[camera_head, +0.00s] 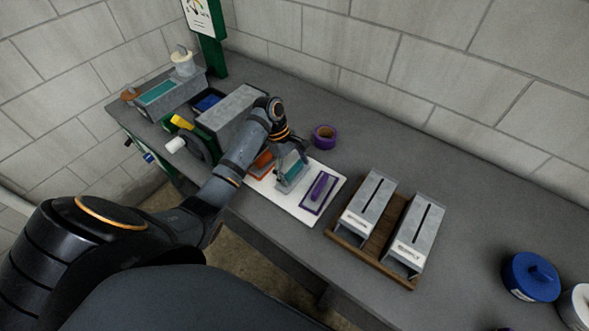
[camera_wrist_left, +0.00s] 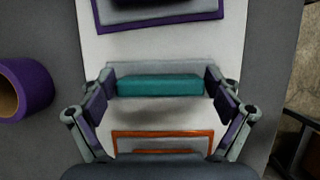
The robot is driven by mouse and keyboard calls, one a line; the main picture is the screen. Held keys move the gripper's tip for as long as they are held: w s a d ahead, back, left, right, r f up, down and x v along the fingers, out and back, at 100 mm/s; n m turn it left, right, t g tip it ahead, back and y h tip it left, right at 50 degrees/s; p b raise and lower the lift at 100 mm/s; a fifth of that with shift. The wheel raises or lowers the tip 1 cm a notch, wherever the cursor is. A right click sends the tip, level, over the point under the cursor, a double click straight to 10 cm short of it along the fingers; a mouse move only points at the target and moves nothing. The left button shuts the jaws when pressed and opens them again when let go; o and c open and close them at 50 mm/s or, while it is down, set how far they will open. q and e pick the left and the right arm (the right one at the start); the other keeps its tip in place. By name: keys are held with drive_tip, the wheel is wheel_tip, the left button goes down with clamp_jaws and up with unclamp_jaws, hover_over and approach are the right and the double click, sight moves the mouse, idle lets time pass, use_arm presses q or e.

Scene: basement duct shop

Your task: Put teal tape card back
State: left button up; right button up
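The teal tape card (camera_head: 291,171) is a grey piece with a teal band, over the middle of a white board (camera_head: 300,213). In the left wrist view the teal tape card (camera_wrist_left: 160,86) sits between the fingers of my left gripper (camera_wrist_left: 160,84), which press on its two ends. A shadow lies under it; I cannot tell whether it touches the board. In the head view my left gripper (camera_head: 289,150) reaches down over it. The board has a purple outline (camera_wrist_left: 160,23) with a purple piece in it and an orange outline (camera_wrist_left: 205,134). My right gripper is not in view.
A purple tape roll (camera_head: 325,136) stands behind the board. Two grey slotted holders (camera_head: 368,206) stand in a wooden tray (camera_head: 372,258) to the right. Grey boxes (camera_head: 232,112) stand at the left. A blue container (camera_head: 530,277) is at far right.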

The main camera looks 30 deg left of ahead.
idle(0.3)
use_arm(q)
drive_tip(key=p+v, duration=0.2)
drive_tip(key=v, duration=1)
drive_tip(key=shift+p, duration=0.3)
